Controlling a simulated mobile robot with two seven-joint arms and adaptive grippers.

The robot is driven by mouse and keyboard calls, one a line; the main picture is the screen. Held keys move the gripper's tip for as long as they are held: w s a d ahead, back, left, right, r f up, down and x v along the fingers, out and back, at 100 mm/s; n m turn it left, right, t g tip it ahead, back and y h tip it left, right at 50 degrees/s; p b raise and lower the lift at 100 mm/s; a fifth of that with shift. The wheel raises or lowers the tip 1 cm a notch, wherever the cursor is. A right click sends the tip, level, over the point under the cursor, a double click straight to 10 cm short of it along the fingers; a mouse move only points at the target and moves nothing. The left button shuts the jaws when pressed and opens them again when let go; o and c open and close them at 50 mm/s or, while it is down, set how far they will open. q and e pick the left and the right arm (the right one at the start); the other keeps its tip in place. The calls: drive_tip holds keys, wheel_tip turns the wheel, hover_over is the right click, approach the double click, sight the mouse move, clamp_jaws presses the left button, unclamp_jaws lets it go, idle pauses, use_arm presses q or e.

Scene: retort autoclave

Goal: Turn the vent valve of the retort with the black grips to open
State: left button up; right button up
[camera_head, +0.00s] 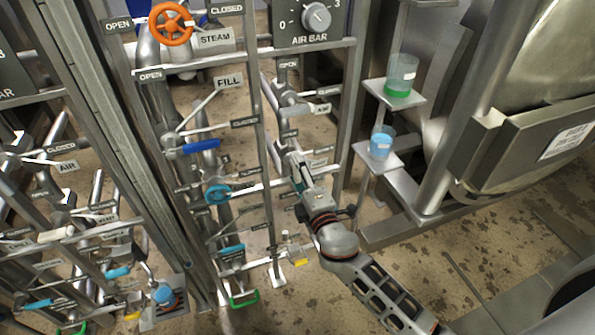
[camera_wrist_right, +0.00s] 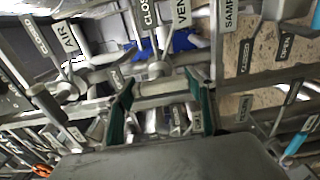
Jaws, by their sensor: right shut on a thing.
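My right gripper (camera_head: 299,176) reaches up from the bottom right into the pipe rack, below the AIR BAR panel. In the right wrist view its two green-padded fingers (camera_wrist_right: 162,106) stand apart on either side of a grey metal part and are shut on it. It appears to be a valve handle, but it is mostly hidden and I cannot confirm a black grip. A label partly reading VEN (camera_wrist_right: 182,12) hangs just beyond the fingers, beside a CLOSED label (camera_wrist_right: 147,12). My left gripper is not in view.
Rack uprights and label bars crowd the gripper. Beakers with green (camera_head: 400,76) and blue liquid (camera_head: 381,143) stand on small shelves to the right. Open floor lies at the lower right.

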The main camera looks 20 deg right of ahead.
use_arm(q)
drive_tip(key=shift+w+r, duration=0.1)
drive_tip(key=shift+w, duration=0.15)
use_arm(e)
drive_tip(key=o, duration=1.1)
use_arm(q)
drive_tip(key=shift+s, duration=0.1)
use_arm(e)
drive_tip(key=shift+s, duration=0.1)
drive_tip(key=s, duration=1.1)
drive_tip(key=shift+s+d, duration=0.2)
drive_tip(key=shift+s, duration=0.2)
